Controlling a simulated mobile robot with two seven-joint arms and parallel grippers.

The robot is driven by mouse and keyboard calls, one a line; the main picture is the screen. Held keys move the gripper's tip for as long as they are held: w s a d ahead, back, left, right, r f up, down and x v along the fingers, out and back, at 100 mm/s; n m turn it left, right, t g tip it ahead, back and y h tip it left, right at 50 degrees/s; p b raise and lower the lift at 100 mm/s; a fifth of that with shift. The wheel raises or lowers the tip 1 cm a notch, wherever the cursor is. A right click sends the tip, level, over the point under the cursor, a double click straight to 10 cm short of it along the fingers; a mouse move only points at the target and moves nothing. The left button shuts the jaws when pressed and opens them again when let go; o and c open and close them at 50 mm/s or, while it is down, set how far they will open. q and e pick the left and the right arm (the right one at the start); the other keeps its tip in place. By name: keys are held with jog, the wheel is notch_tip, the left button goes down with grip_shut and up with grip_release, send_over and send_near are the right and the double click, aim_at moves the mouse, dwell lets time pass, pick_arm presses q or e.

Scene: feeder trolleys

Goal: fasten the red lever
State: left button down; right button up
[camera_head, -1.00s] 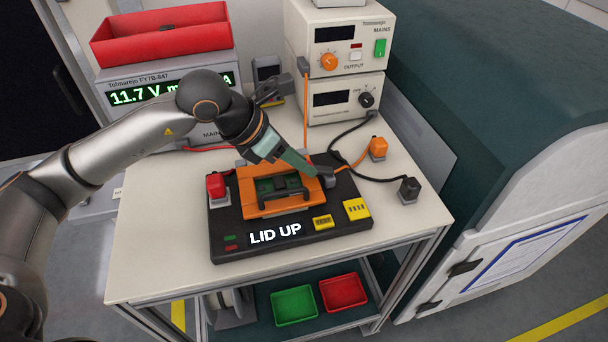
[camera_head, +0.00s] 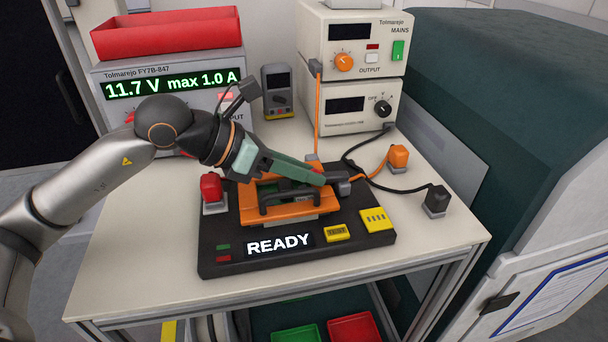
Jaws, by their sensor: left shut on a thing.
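A red lever-like piece (camera_head: 211,188) stands upright on a small grey block at the left end of a black fixture (camera_head: 219,232). The fixture carries an orange lid frame (camera_head: 252,213) with a black handle (camera_head: 290,198), and its display (camera_head: 280,244) reads READY. My left gripper (camera_head: 338,180) reaches over the frame from the upper left. It is shut on a dark part at the frame's right side, which its fingers mostly hide. It is well right of the red piece. My right gripper is not in view.
An orange plug (camera_head: 398,157) and a black plug (camera_head: 436,199) with cables stand right of the fixture. Power supplies (camera_head: 352,47), a handheld meter (camera_head: 278,90) and a red bin (camera_head: 167,36) are at the back. The table's front left (camera_head: 130,255) is clear.

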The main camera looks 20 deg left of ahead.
pick_arm(q)
jog(key=c, duration=0.6)
grip_release()
